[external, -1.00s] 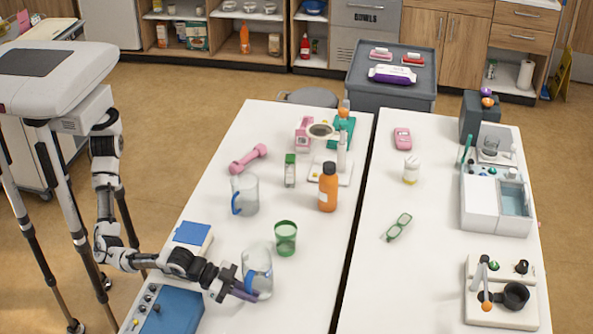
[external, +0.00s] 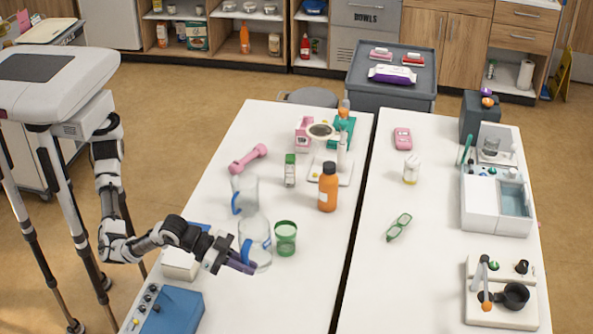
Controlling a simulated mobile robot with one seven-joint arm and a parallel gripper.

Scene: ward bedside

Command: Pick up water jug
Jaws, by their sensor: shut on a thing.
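A clear jug with a blue band or handle (external: 255,240) is held by my gripper (external: 240,264) near the front of the left table. My gripper is shut on the lower left part of this jug, and its dark purple fingers overlap it. The jug appears upright and raised above the table top. A second clear jug with a blue handle (external: 246,190) stands just behind it on the table. Whether either jug holds water I cannot tell.
A green cup (external: 286,239) stands close to the right of the held jug. Behind are an orange bottle (external: 328,188), a small green-and-white carton (external: 290,170) and a pink dumbbell (external: 248,159). A blue device (external: 172,312) sits at the front left. The table's front right is clear.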

